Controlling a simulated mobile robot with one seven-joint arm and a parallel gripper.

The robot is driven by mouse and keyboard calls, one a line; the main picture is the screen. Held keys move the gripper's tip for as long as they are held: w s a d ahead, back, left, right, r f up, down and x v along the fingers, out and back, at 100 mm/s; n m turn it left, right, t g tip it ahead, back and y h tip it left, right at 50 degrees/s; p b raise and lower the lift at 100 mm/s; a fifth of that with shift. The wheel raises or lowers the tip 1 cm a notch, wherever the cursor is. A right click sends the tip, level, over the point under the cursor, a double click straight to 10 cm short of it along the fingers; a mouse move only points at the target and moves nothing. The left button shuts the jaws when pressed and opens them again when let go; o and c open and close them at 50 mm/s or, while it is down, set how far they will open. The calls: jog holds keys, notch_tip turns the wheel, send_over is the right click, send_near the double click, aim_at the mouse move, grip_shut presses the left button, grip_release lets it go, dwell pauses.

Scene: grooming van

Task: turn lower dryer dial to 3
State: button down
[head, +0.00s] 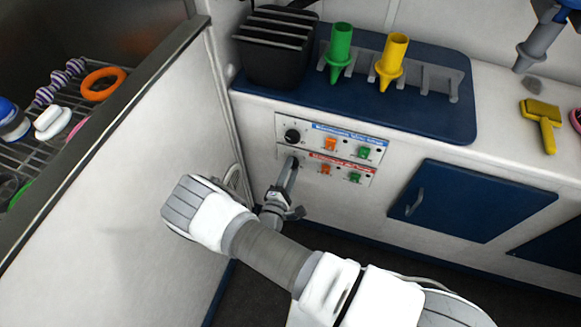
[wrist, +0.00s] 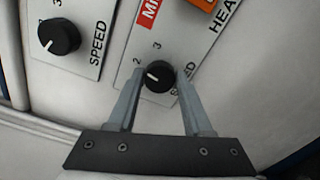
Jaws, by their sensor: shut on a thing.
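The lower dryer dial (wrist: 159,76) is a round black knob on the white panel, between my gripper's fingers in the wrist view. Its white pointer mark is on the left side, aimed left and slightly up, near the printed 2; the 3 is above the knob. My gripper (wrist: 160,84) is shut on this dial, one grey finger at each side. In the head view my gripper (head: 291,163) reaches the panel's lower left and hides the lower dial. The upper dial (head: 292,135) is above it and also shows in the wrist view (wrist: 58,37).
Orange (head: 329,144) and green switches (head: 364,152) sit right of the dials on the panel. A blue mat (head: 420,100) with green and yellow nozzles lies on the counter above. A grey wall stands close at left; a blue cabinet door (head: 476,200) is at right.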

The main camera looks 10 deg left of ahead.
jog(key=m+p, duration=0.1)
jog(key=m, duration=0.4)
jog(key=shift+m+p, duration=0.3)
jog(key=shift+p, duration=0.1)
jog(key=shift+f+m+p, duration=0.15)
jog(key=shift+m+p, duration=0.5)
jog(key=shift+m, duration=1.45)
jog(key=shift+c, duration=1.7)
grip_release()
jog(key=s+a+p, duration=0.1)
jog(key=s+p, duration=0.1)
jog(key=s, duration=1.5)
jog(key=shift+s+a, duration=0.2)
